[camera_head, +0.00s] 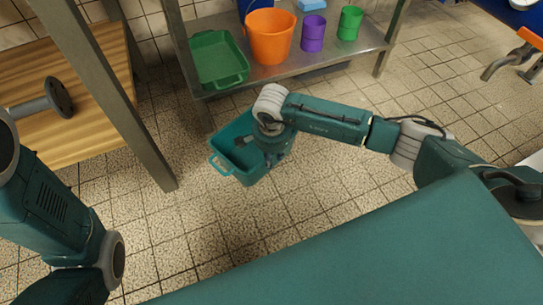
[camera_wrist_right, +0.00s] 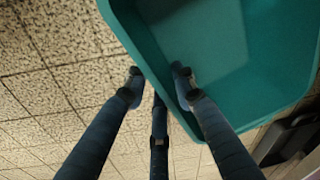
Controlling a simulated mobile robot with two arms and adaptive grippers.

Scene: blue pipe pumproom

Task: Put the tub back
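The teal tub (camera_head: 225,150) is a rectangular open box with a handle loop at its near left end. It hangs in front of the metal shelf, seemingly above the tiled floor, and tilts somewhat. It also fills the upper right of the right wrist view (camera_wrist_right: 240,60). My right gripper (camera_wrist_right: 158,84) is shut on the tub's wall, with one finger inside and the others outside. In the head view the wrist hides the tub's right end. My left arm is at the left edge; its gripper is out of view.
The metal shelf (camera_head: 350,52) holds a green tray (camera_head: 220,60), an orange bucket (camera_head: 270,38), a purple cup (camera_head: 313,33) and a green cup (camera_head: 349,23). A steel post (camera_head: 125,110) and wooden top (camera_head: 100,80) stand left. The floor (camera_head: 330,190) around the tub is clear.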

